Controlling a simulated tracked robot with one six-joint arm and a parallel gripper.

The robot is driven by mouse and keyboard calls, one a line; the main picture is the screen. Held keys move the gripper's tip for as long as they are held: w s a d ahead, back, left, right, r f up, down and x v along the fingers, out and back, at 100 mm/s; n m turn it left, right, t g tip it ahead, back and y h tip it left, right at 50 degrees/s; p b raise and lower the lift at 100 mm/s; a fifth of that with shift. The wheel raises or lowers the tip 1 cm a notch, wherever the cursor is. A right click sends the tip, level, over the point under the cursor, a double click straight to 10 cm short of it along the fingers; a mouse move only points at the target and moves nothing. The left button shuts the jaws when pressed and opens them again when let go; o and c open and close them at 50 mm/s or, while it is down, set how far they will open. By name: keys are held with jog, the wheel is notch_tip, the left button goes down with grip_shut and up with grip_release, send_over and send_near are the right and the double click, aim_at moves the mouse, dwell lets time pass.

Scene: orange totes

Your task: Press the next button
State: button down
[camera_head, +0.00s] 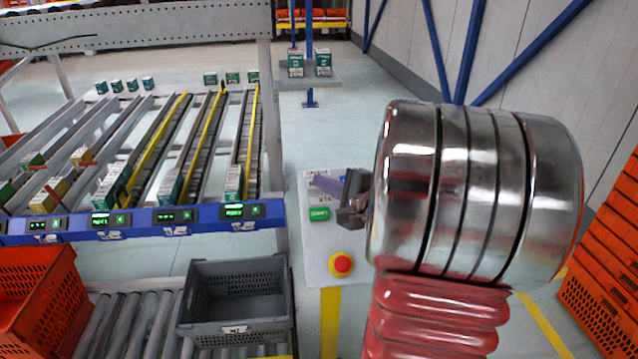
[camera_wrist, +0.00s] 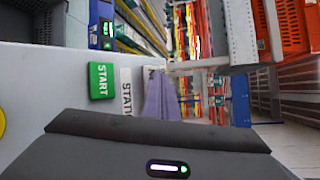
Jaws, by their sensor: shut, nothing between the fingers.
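A pale control panel (camera_head: 318,262) carries a green START button (camera_head: 319,214), a red stop button (camera_head: 341,264) on yellow, and white labels. In the wrist view the START button (camera_wrist: 102,80) is beside the STATION label (camera_wrist: 126,92). I cannot tell whether the fingertips touch the panel.
A blue rail (camera_head: 150,224) with lit displays and small green buttons fronts sloped lanes of boxes at left. A grey crate (camera_head: 236,331) and an orange tote (camera_head: 35,290) sit by the rollers. Orange totes (camera_head: 610,265) are stacked at right. Floor behind the panel is open.

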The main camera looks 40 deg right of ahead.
jog(key=shift+s+a+r, duration=0.3)
jog(key=shift+s+r, duration=0.15)
jog(key=shift+r, duration=0.2)
jog(key=s+a+r, duration=0.2)
jog(key=s+r, duration=0.1)
jog(key=r, duration=0.1)
jog(key=shift+r, duration=0.3)
dwell(0.6)
jog(key=shift+a, duration=0.15)
dwell(0.5)
